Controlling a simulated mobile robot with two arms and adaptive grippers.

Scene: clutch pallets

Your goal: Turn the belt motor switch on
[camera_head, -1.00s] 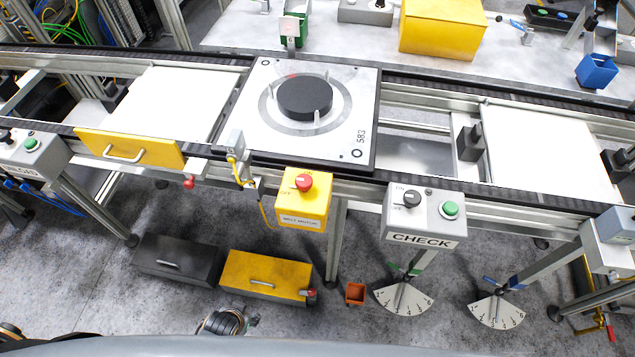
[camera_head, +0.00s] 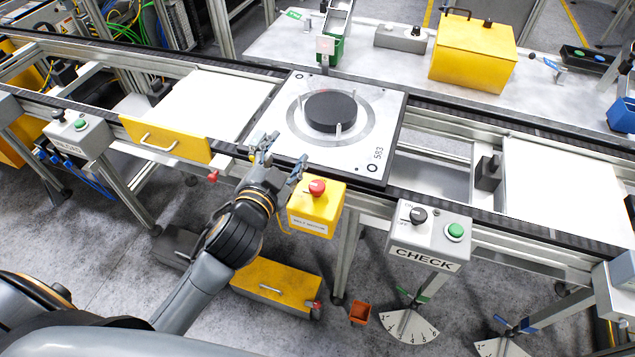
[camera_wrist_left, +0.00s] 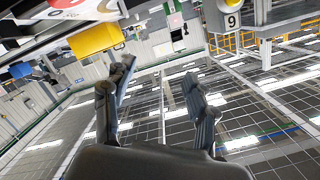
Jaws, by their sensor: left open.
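The belt motor switch is a red knob (camera_head: 317,187) on top of a yellow box (camera_head: 316,210) labelled as the belt motor, fixed to the front of the conveyor frame. My left gripper (camera_head: 281,158) is open and empty, just left of and beyond the yellow box. It is apart from the red knob, and its arm comes up from the lower left. In the left wrist view the open fingers (camera_wrist_left: 160,95) point away, with nothing between them. My right gripper is not in view.
A pallet (camera_head: 374,112) with a black disc sits on the conveyor behind the box. A grey CHECK box (camera_head: 430,238) with a black knob and green button is to the right. A yellow panel (camera_head: 165,138) with a handle is to the left. Drawers lie below.

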